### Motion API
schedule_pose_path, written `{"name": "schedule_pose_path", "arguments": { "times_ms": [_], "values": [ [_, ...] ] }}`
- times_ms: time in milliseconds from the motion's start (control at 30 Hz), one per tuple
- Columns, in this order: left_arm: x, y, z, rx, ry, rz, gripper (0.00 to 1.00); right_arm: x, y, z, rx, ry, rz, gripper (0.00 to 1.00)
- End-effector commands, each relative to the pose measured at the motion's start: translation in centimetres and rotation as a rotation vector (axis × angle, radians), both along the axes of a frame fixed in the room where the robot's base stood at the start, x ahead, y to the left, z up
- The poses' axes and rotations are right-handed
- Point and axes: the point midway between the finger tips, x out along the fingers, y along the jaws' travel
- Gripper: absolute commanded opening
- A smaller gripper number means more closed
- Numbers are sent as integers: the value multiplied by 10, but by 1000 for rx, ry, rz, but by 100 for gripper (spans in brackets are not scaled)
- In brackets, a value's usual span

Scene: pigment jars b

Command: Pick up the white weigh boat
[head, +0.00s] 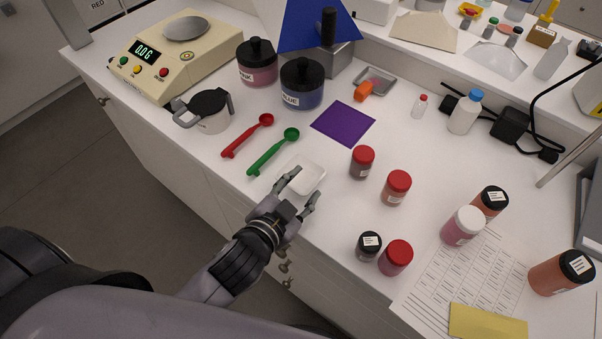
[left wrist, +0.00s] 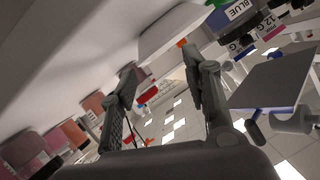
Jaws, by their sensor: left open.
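The white weigh boat (head: 305,174) is a small, shallow square dish. It lies on the white counter near its front edge in the head view. My left gripper (head: 303,186) is open at the near side of the boat, with one fingertip in front of its left part and the other near its lower right edge. I cannot tell whether the fingers touch it. The open fingers also show in the left wrist view (left wrist: 160,66), with a pale flat shape beyond them that may be the boat. My right gripper is not in view.
A green scoop (head: 273,151) and a red scoop (head: 247,136) lie left of the boat. A purple sheet (head: 343,123) lies behind it. Red-lidded jars (head: 361,163) stand to the right. A scale (head: 175,57) and lidded pots (head: 302,88) stand farther back.

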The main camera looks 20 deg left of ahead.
Motion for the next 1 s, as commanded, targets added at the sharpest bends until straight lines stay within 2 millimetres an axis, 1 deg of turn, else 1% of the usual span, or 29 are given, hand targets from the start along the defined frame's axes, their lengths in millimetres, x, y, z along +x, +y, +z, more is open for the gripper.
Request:
{"name": "schedule_pose_path", "arguments": {
  "times_ms": [33, 267, 433, 567, 667, 867, 1000],
  "values": [
    [6, -1, -1, 1, -2, 0, 44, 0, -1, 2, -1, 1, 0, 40],
    [20, -6, -4, 1, -2, 0, 44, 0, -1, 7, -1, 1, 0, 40],
    [43, -17, -6, -1, -2, -1, 44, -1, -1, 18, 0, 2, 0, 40],
    [56, -19, -14, 1, -1, -1, 44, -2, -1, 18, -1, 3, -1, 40],
    [60, -19, -17, 0, 0, -1, 44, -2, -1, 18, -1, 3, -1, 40],
    [60, -19, -17, 0, 0, -1, 44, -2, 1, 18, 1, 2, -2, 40],
    [60, -19, -17, 0, 0, 0, 34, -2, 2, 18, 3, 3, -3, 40]
  ]
}}
